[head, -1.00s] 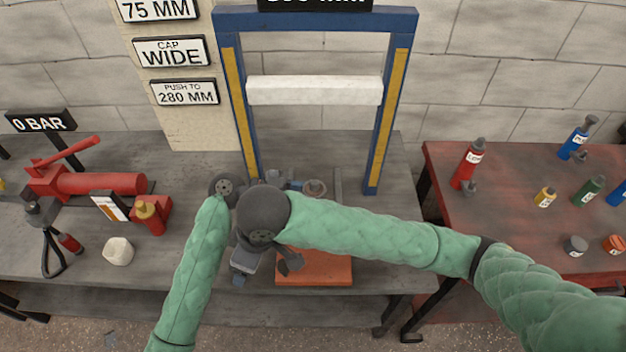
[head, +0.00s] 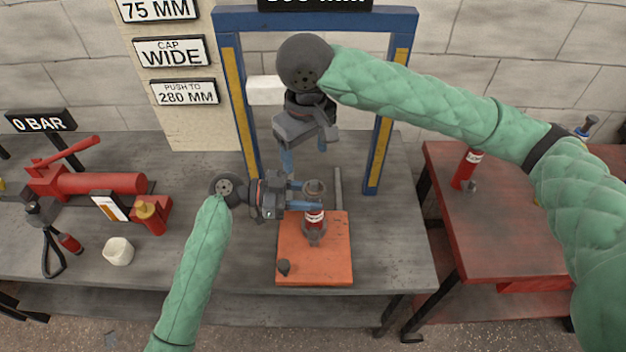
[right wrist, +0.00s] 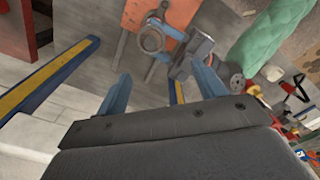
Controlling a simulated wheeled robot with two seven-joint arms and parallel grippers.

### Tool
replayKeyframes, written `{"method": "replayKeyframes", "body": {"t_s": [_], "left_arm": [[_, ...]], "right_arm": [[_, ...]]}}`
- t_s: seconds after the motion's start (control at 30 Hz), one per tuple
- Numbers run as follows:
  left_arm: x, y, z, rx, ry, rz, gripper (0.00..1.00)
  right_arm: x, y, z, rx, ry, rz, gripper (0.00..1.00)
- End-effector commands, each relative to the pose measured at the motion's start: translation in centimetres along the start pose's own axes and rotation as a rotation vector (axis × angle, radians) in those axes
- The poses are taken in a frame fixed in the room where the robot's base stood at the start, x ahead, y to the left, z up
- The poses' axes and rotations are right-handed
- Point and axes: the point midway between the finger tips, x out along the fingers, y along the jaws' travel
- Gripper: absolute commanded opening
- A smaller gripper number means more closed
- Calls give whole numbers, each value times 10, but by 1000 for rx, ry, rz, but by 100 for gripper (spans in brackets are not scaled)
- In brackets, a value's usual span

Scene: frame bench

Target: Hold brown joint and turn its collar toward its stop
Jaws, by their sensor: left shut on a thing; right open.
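The brown joint (head: 315,187) shows in the head view as a brownish ring-topped piece above the far edge of the orange board. A red labelled body (head: 315,218) with a grey lower end stands just in front of it; I cannot tell whether they are one piece. My left gripper (head: 311,197) reaches in from the left and is shut on the joint; its fingers hide part of it. My right gripper (head: 305,153) is open and empty, raised above and behind the joint. In the right wrist view, the joint's ring (right wrist: 152,40) lies beyond the open fingers (right wrist: 160,78).
A red pump (head: 100,184) and pale block (head: 118,251) are left; a red table (head: 465,225) is right.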

Motion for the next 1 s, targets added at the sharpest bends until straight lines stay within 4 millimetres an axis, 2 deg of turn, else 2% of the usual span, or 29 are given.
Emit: {"method": "replayKeyframes", "body": {"t_s": [0.17, 0.33, 0.8, 1.0], "left_arm": [[0, 0, 1, 0, -1, 0, 24], [0, 0, 1, 0, -1, 0, 24], [0, 0, 0, -1, -1, 0, 24], [0, 0, 0, -1, -1, 0, 24]], "right_arm": [[-14, 15, 3, 43, -33, -10, 70], [-6, 16, 4, 50, -40, -13, 70], [71, 15, 7, 48, -39, -12, 70], [95, 15, 7, 49, -39, -12, 70]]}}
